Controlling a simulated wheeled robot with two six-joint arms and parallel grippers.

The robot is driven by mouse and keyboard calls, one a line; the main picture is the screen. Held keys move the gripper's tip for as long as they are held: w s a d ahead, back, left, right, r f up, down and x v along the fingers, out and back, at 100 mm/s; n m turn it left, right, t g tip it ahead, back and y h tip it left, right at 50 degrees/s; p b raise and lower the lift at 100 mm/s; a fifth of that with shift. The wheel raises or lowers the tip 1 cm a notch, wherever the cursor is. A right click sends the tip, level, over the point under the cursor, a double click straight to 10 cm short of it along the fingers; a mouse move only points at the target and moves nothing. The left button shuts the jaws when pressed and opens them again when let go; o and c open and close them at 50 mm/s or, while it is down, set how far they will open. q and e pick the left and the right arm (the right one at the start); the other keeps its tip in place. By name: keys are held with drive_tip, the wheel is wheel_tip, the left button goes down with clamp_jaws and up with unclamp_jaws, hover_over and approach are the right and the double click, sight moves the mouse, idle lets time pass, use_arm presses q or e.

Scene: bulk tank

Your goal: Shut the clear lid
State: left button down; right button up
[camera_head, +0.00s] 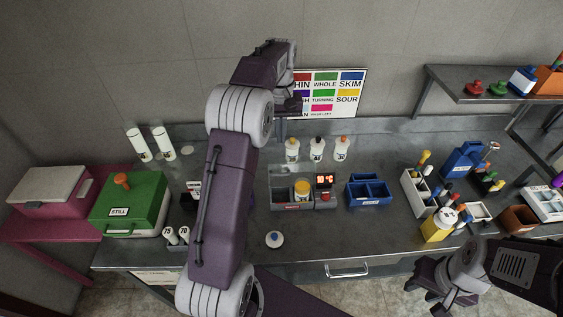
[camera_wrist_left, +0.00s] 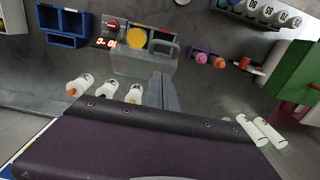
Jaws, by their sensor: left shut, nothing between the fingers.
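The clear lid (camera_head: 291,173) stands raised at the back of a small grey bath (camera_head: 292,207) on the bench. In the left wrist view the lid (camera_wrist_left: 140,66) is a see-through grey panel. A yellow-topped jar (camera_head: 302,189) sits inside the bath. My left gripper (camera_head: 282,135) points down behind the lid, near the wall, partly hidden by my arm. Its fingers (camera_wrist_left: 163,92) are shut and empty in the left wrist view, and appear close to the lid; I cannot tell if they touch. My right gripper (camera_head: 430,287) is open and empty at the lower right.
Several white bottles (camera_head: 316,149) stand behind the bath. A red-digit display (camera_head: 325,181) is at its right, then a blue divided box (camera_head: 369,190). A green box (camera_head: 130,204) stands at left. A round white-and-blue item (camera_head: 274,239) lies in front, with clear bench around it.

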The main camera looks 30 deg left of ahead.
use_arm(q)
hover_over(281, 167)
wheel_tip(281, 167, down, 8)
drive_tip(key=shift+r, duration=0.25)
drive_tip(key=shift+s+d+f, duration=0.35)
drive_tip(key=shift+s+f, duration=0.25)
drive_tip(key=shift+s+d+f, duration=0.3)
drive_tip(key=shift+s+f, duration=0.3)
